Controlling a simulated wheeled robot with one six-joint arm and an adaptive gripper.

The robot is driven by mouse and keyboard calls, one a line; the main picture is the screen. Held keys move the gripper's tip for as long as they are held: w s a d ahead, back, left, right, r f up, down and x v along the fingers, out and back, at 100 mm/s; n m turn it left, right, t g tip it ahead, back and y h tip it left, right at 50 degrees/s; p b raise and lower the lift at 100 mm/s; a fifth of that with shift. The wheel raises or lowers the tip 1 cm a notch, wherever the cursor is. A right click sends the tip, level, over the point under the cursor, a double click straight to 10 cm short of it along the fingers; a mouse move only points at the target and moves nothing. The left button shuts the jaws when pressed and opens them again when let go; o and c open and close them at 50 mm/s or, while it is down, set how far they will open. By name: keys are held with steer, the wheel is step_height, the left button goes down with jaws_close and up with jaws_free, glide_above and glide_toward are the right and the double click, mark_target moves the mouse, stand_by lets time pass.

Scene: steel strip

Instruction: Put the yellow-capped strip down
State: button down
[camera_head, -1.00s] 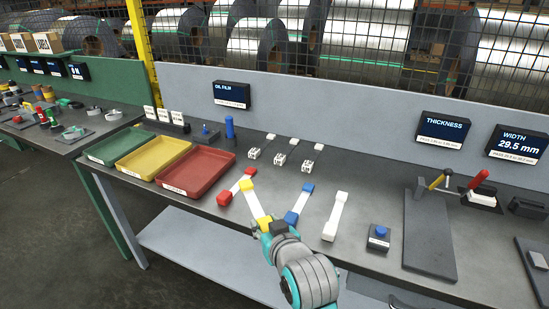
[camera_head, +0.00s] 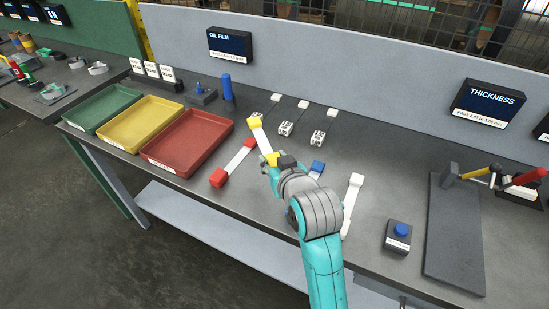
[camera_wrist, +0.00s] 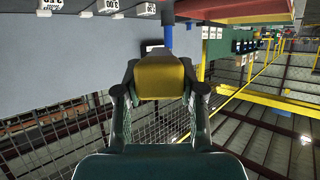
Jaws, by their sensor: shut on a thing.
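The yellow-capped strip (camera_head: 262,141) is white with yellow end caps. My gripper (camera_head: 271,160) is shut on its near cap, and the far cap points toward the back of the bench. In the wrist view, a yellow cap (camera_wrist: 160,78) sits between the two fingers. The strip seems to be above the bench, but its height is hard to judge. In the head view its far end overlaps the far end of the red-capped strip (camera_head: 237,160). The blue-capped strip (camera_head: 317,168) is mostly hidden behind my arm. The white-capped strip (camera_head: 351,206) lies to the right.
Green (camera_head: 96,109), yellow (camera_head: 139,125) and red (camera_head: 190,143) trays stand at the left. A blue-button box (camera_head: 398,236) and a dark plate (camera_head: 455,235) are at the right.

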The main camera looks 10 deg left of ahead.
steer(key=shift+s, duration=0.1)
steer(key=shift+f, duration=4)
steer(key=c, duration=0.6)
jaws_free()
steer(key=shift+s, duration=0.1)
steer(key=v, duration=1.2)
